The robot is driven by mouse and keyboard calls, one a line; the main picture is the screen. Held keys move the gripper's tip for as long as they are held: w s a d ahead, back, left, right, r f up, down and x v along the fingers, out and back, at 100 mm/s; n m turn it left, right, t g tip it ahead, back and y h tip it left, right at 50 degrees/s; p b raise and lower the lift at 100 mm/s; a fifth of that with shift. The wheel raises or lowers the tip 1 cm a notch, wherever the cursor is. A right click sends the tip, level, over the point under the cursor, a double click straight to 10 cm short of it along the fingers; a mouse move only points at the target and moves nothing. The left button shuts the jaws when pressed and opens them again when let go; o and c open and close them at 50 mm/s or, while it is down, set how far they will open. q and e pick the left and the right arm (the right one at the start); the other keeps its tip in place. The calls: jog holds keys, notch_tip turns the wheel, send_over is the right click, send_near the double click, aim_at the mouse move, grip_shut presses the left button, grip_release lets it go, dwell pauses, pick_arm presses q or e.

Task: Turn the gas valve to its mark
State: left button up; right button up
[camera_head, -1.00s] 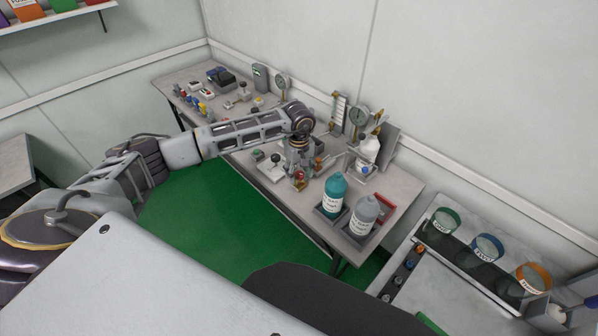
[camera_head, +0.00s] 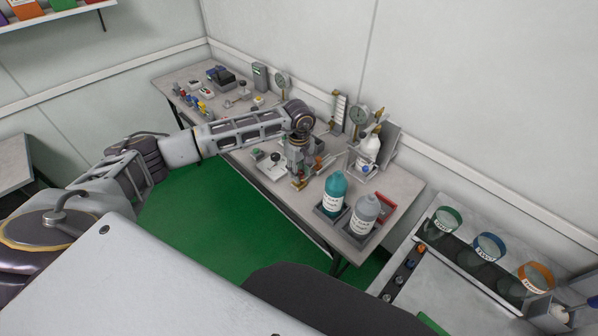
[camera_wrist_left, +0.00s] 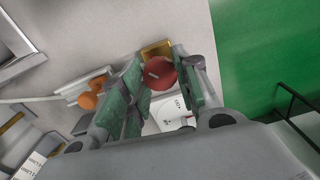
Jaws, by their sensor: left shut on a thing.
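My left gripper (camera_head: 297,170) reaches down over the bench. In the left wrist view its two green-padded fingers (camera_wrist_left: 158,68) are shut on a red round valve handle (camera_wrist_left: 161,75), which sits between the pads. A brass valve body (camera_wrist_left: 156,49) shows beside the handle, and its brass also shows below the gripper in the head view (camera_head: 299,185). A white plate with small dark markings (camera_wrist_left: 172,112) lies beside the handle. The fingers hide part of the handle, and I cannot make out how it lines up with a mark. My right gripper is not in view.
An orange knob (camera_wrist_left: 88,101) is close beside one finger. A teal bottle (camera_head: 335,187) and a grey bottle (camera_head: 364,214) stand just right of the gripper. Gauges (camera_head: 359,117) and a white spray bottle (camera_head: 369,148) stand behind. Green floor (camera_head: 220,230) lies open in front.

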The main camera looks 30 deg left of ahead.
pick_arm(q)
jog(key=n+b, duration=0.1)
jog(key=n, duration=0.2)
jog(key=shift+n, duration=0.3)
jog(key=n, duration=0.3)
jog(key=shift+b, duration=0.4)
jog(key=shift+n, duration=1.4)
jog(key=shift+n+b, duration=0.3)
jog(key=shift+n, duration=0.1)
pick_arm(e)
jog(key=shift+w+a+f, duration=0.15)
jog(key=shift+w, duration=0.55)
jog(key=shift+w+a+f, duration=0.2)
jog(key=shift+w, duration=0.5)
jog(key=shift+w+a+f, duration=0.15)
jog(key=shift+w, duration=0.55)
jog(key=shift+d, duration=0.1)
pick_arm(q)
jog(key=o, duration=1.1)
jog(key=shift+c, duration=0.2)
